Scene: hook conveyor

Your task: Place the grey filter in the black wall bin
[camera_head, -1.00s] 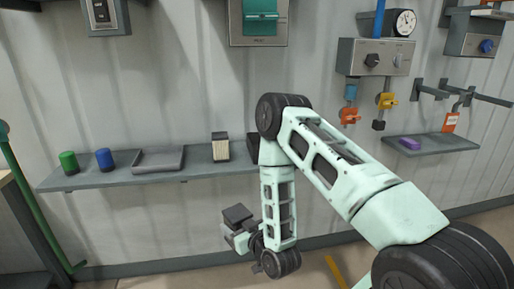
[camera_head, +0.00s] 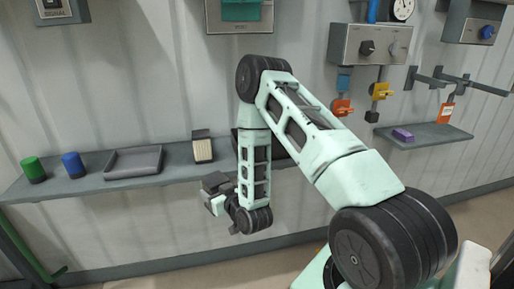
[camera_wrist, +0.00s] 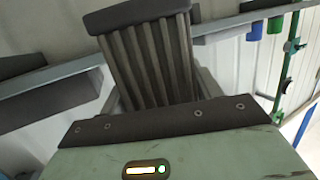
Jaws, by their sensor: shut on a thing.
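The grey filter (camera_wrist: 147,58), a ribbed block with a dark end cap, is in my gripper. In the wrist view it stands out beyond the gripper's dark edge. In the head view its dark cap shows (camera_head: 215,181) at my gripper (camera_head: 217,198), which is low in front of the wall shelf. My gripper is shut on the filter; the fingertips themselves are hard to make out. A black container, seemingly the black wall bin (camera_head: 283,151), sits at the shelf's right end behind my arm, which hides much of it.
The wall shelf (camera_head: 100,184) holds a green cylinder (camera_head: 33,169), a blue cylinder (camera_head: 73,164), a grey tray (camera_head: 133,161) and a cream pleated filter with a dark top (camera_head: 202,150). Hooks and control boxes jut from the wall.

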